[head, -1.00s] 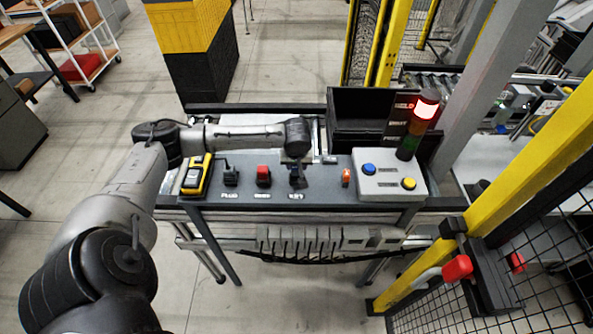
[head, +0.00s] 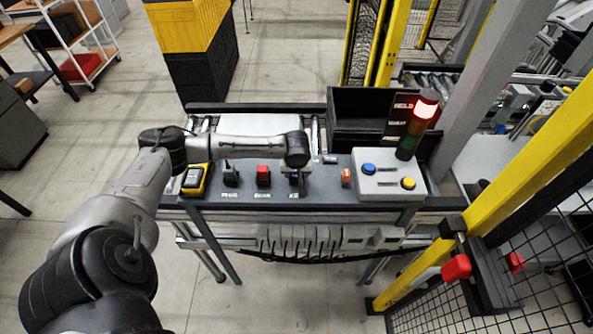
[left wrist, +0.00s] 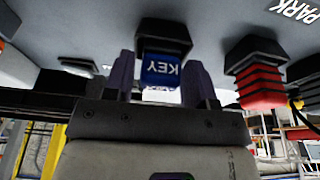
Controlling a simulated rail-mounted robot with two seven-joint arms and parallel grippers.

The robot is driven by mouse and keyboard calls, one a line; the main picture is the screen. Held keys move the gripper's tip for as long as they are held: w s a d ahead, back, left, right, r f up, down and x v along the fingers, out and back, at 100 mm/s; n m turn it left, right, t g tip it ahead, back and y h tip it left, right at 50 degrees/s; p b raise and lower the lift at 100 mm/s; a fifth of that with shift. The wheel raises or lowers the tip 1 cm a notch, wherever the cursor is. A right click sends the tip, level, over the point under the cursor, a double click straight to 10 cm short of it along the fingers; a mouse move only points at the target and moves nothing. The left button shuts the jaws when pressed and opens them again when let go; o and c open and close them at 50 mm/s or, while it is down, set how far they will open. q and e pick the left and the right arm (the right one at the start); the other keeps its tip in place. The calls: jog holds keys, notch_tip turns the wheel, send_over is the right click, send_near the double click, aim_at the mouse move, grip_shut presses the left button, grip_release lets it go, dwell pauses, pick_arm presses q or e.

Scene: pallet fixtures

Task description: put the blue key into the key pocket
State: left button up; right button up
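The blue key (left wrist: 165,70), marked KEY, is between the two fingers of my left gripper (left wrist: 160,82) in the left wrist view. The fingers look close against its sides. The key adjoins a black block (left wrist: 163,33) on the panel, apparently the key pocket; how deep it sits is hidden. In the head view my left gripper (head: 297,182) points down at the rightmost of the labelled stations, over the KEY label. The key is hidden there behind the gripper. My right gripper is not in view.
Left of the gripper stand a red-topped block (head: 263,173), a black plug piece (head: 231,175) and a yellow device (head: 194,180). To the right are an orange switch (head: 346,177) and a control box (head: 388,184). The signal tower (head: 418,120) glows red behind them.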

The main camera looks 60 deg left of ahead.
pick_arm(q)
jog(key=shift+o, duration=0.9)
jog(key=shift+r, duration=0.15)
jog(key=v, duration=1.1)
jog(key=s+d+f+m+h, duration=0.1)
jog(key=s+d+f+m, duration=0.1)
jog(key=d+f+m, duration=0.3)
jog(key=s+d+f+m+t+h, duration=0.1)
jog(key=s+d+f, duration=0.15)
jog(key=d, duration=0.55)
jog(key=s+d+f+m+h, duration=0.1)
jog(key=s+d+f+m, duration=0.1)
jog(key=d+f+m, duration=0.3)
jog(key=s+d+m, duration=0.1)
jog(key=s+d, duration=0.4)
jog(key=s, duration=0.2)
jog(key=s+d+f+m+t, duration=0.1)
jog(key=s+d, duration=0.4)
jog(key=s, duration=0.3)
jog(key=shift+s+f+m, duration=0.2)
jog(key=shift+s+m, duration=0.05)
jog(key=shift+m, duration=0.15)
jog(key=shift+r, duration=0.1)
